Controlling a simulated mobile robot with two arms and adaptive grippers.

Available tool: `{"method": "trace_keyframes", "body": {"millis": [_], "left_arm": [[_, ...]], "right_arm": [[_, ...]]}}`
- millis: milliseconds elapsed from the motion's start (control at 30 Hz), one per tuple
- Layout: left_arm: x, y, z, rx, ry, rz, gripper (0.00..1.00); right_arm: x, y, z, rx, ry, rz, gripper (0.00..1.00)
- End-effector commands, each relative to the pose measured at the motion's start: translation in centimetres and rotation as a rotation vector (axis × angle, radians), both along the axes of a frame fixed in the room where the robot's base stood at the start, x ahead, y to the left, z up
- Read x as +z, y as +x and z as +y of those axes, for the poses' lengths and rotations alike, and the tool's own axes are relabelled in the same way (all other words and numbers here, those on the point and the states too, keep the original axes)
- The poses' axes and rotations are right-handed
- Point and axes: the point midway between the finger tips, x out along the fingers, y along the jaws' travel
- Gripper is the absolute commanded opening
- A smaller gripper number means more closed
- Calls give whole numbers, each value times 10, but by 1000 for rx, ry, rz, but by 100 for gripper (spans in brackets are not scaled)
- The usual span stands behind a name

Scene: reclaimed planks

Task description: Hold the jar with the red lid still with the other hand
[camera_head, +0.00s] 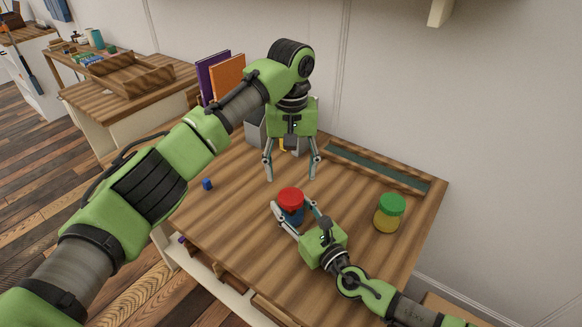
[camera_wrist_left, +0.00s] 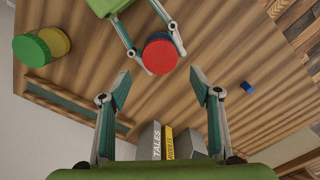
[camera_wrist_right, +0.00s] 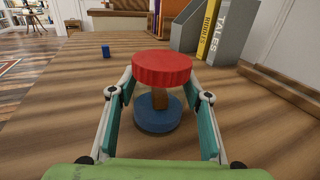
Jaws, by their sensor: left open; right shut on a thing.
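The jar with the red lid (camera_head: 290,196) stands upright on the wooden table. The right wrist view shows its red lid (camera_wrist_right: 162,68), a blue lower part (camera_wrist_right: 157,116) and a narrow brown piece between them. My right gripper (camera_head: 292,208) is shut on this jar, with one finger on each side; the exact contact is hard to see. My left gripper (camera_head: 291,178) is open and empty, pointing down above and just behind the jar. In the left wrist view, the red lid (camera_wrist_left: 160,56) lies beyond my open left fingertips (camera_wrist_left: 158,82).
A jar with a green lid (camera_head: 389,212) and yellow body stands at the right. A small blue block (camera_head: 207,184) lies at the left. Books (camera_head: 228,77) and a grey holder stand at the back. A long teal-floored recess (camera_head: 375,168) runs along the back edge.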

Motion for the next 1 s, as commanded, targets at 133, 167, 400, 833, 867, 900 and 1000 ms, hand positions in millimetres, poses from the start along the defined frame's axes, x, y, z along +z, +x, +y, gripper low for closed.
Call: {"method": "trace_keyframes", "body": {"millis": [133, 167, 400, 833, 867, 900, 1000], "left_arm": [[2, 0, 0, 241, 1, 0, 58], [3, 0, 0, 281, 1, 0, 58], [4, -1, 0, 473, 1, 0, 58], [2, -1, 0, 493, 1, 0, 58], [1, -1, 0, 493, 1, 1, 58], [-3, -1, 0, 493, 1, 1, 58], [-15, -1, 1, 492, 2, 2, 58]], "right_arm": [[1, 0, 0, 0, 1, -1, 0], [1, 0, 0, 0, 1, -1, 0], [1, 0, 0, 0, 1, -1, 0], [0, 0, 0, 0, 1, -1, 0], [0, 0, 0, 0, 1, -1, 0], [0, 0, 0, 0, 1, -1, 0], [0, 0, 0, 0, 1, -1, 0]]}}
